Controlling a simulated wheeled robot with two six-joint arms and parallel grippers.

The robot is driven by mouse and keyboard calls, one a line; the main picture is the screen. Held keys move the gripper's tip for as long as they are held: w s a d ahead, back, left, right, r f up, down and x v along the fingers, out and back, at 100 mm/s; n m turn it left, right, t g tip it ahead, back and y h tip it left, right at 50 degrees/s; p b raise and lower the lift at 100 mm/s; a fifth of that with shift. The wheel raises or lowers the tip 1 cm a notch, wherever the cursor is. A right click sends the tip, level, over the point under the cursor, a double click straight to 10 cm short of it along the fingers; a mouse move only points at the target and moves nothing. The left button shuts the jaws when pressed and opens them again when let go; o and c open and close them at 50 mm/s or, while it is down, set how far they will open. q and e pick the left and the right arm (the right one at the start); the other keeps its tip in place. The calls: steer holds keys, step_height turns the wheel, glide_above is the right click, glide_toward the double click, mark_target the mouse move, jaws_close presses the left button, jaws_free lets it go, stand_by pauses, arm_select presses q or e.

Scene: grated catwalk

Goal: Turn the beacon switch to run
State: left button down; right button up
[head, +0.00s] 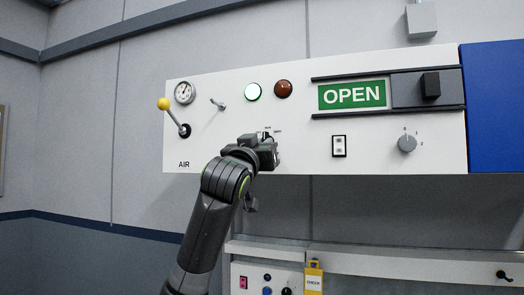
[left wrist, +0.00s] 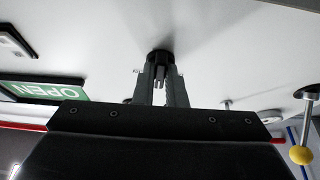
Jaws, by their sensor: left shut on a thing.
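The beacon switch is a dark round knob (left wrist: 160,57) on the white panel, seen in the left wrist view between and just beyond my fingertips. My left gripper (left wrist: 160,78) is shut on it, its two fingers on either side. In the head view my left gripper (head: 268,152) is against the lower middle of the panel (head: 220,140) and hides the switch. Small label marks show just above the gripper, too small to read. Which way the switch points cannot be told. My right gripper is in neither view.
A lower panel (head: 400,262) stands below.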

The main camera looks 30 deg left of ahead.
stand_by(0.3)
arm_select(q)
steer(key=c, duration=1.5)
jaws_free()
steer(key=b+v, duration=0.9)
steer(key=v, duration=0.8)
steer(key=shift+s+d, duration=0.15)
steer(key=shift+s, duration=0.05)
steer(key=shift+f, duration=0.1)
